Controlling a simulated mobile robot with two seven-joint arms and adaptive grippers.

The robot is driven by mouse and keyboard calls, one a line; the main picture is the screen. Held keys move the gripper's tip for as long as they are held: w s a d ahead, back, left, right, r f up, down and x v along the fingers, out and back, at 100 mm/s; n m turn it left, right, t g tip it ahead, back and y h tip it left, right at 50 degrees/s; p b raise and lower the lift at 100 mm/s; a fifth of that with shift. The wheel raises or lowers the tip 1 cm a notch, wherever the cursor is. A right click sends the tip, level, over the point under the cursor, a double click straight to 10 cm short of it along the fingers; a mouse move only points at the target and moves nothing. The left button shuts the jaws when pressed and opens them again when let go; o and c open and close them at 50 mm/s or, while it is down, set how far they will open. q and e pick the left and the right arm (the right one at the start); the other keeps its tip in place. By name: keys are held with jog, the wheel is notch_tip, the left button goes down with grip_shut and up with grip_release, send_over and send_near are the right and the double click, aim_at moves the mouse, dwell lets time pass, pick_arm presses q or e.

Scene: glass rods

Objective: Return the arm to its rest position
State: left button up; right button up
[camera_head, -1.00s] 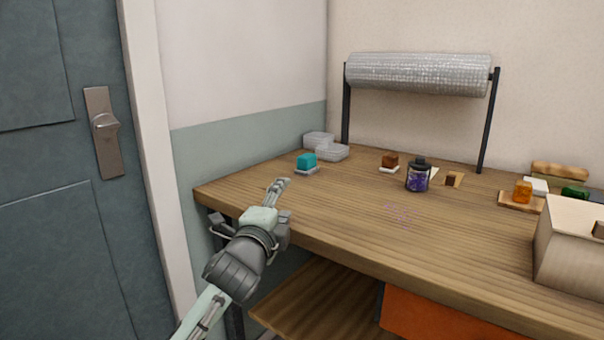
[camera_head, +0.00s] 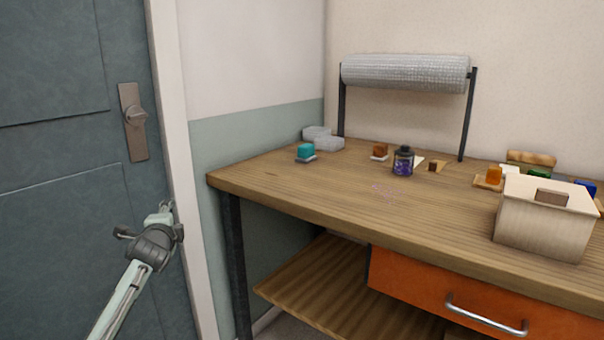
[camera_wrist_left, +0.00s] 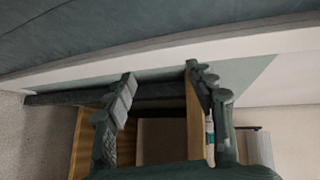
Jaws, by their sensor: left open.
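My left arm comes in from the lower left in the head view. Its gripper (camera_head: 166,208) is in front of the door frame, left of the workbench (camera_head: 330,200) and clear of it. In the left wrist view the two fingers of the gripper (camera_wrist_left: 160,85) are spread apart with nothing between them. Beyond them show the bench edge and the pale wall. My right arm is not in view.
A grey door (camera_head: 60,190) stands close on the left. An orange drawer (camera_head: 420,292) is below.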

pick_arm(q)
jog(key=a+f+n+g+y, duration=0.1)
jog(key=a+f+n+y, duration=0.15)
jog(key=a, duration=0.65)
jog(key=s+d+f+n+g+h, duration=0.25)
jog(key=s+f+n, duration=0.35)
jog(key=f, duration=0.3)
jog(key=s+d+f+n+g+h, duration=0.1)
jog(key=s+d+f+n+g, duration=0.15)
jog(key=s+f+n, duration=0.55)
jog(key=s+d+f+m+g, duration=0.1)
jog(key=s+d+f+g, duration=0.1)
jog(key=s+f, duration=0.5)
jog(key=s+d+f+m+g+h, duration=0.1)
jog(key=s+d+f, duration=0.4)
jog(key=s, duration=1.1)
jog(key=s+d+f+m+g, duration=0.1)
jog(key=s+d+f+g, duration=0.1)
jog(key=s+f, duration=0.8)
jog(key=shift+s+d+f+g+h, duration=0.35)
jog(key=shift+s+d+g+h, duration=0.05)
jog(key=shift+s+d, duration=0.3)
jog(key=shift+c, duration=0.6)
